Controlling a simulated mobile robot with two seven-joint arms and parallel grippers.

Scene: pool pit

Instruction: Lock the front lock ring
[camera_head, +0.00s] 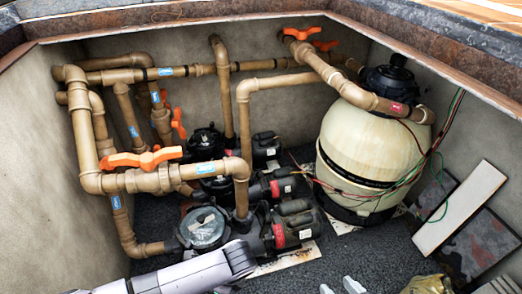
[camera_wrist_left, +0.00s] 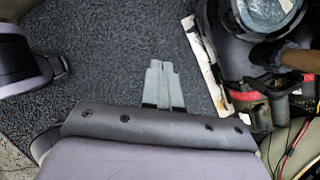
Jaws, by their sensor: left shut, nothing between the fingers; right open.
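The front pump's clear round lid (camera_head: 203,228) sits low in the head view, with a dark lock ring (camera_head: 182,241) around it. The lid also shows at the top right of the left wrist view (camera_wrist_left: 266,12), inside its dark ring (camera_wrist_left: 238,18). I cannot tell whether the ring is locked. My left gripper (camera_wrist_left: 163,66) is shut and empty over the gravel, apart from the pump and to its left in the wrist view. My right gripper (camera_head: 340,287) shows only its pale fingertips at the bottom edge of the head view, apart and empty, right of the front pump.
Tan pipes with an orange-handled valve (camera_head: 143,158) stand left of and above the front pump. More black pumps (camera_head: 210,142) sit behind it. A cream filter tank (camera_head: 370,150) with loose wires and a white board (camera_head: 460,207) are on the right.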

